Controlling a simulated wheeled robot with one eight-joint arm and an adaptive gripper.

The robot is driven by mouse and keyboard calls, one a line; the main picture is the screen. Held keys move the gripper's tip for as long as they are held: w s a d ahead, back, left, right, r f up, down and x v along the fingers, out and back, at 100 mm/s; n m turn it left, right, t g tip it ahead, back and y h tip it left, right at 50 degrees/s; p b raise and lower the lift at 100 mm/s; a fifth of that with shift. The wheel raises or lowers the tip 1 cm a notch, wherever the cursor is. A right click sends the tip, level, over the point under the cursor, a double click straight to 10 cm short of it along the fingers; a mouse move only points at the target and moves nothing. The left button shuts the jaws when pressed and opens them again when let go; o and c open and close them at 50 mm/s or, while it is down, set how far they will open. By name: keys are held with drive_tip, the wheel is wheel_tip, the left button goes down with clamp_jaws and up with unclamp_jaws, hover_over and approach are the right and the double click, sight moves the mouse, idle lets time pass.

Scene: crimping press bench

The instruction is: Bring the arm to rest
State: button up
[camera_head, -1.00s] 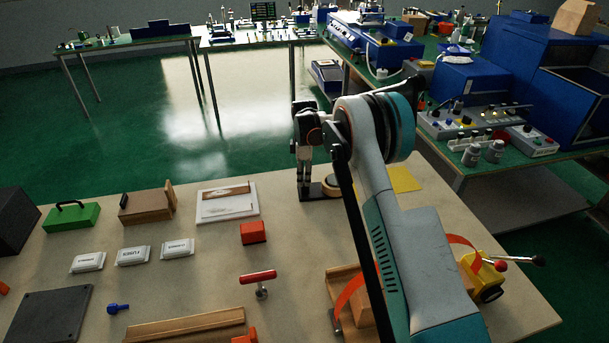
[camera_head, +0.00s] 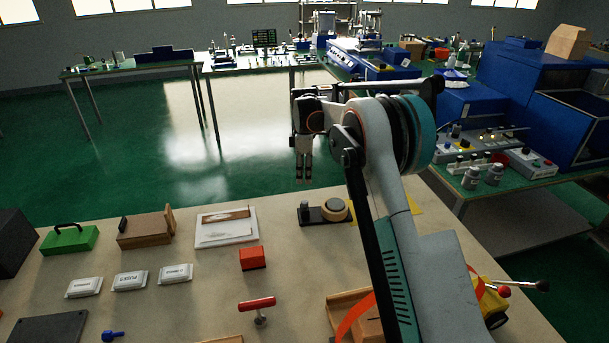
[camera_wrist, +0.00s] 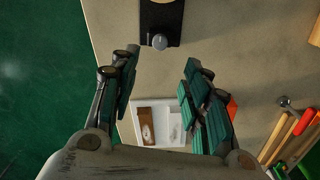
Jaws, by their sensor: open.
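My gripper (camera_head: 304,182) hangs pointing down in the head view, near the far edge of the bench (camera_head: 285,215). It is above the bench and touches nothing there. In the wrist view my gripper (camera_wrist: 158,85) has its two green-padded fingers spread wide apart with nothing between them.
A white tray with a brown piece (camera_head: 227,228), an orange block (camera_head: 252,258), a red-handled tool (camera_head: 257,305), several white packs (camera_head: 130,280), a wooden block (camera_head: 146,228) and a green case (camera_head: 69,239) lie on the bench. Equipment tables stand behind; green floor is free between.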

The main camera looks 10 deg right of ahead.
drive_tip(key=s+r+m+t, duration=0.3)
drive_tip(key=s+r+m, duration=0.4)
drive_tip(key=s+r, duration=1.3)
drive_tip(key=s+f+m+t, duration=0.2)
drive_tip(key=s+f+m, duration=0.1)
drive_tip(key=s, duration=1)
drive_tip(key=s+f+m+t, duration=0.2)
drive_tip(key=s+f+m, duration=0.1)
drive_tip(key=s, duration=1.1)
drive_tip(key=shift+m, duration=0.9)
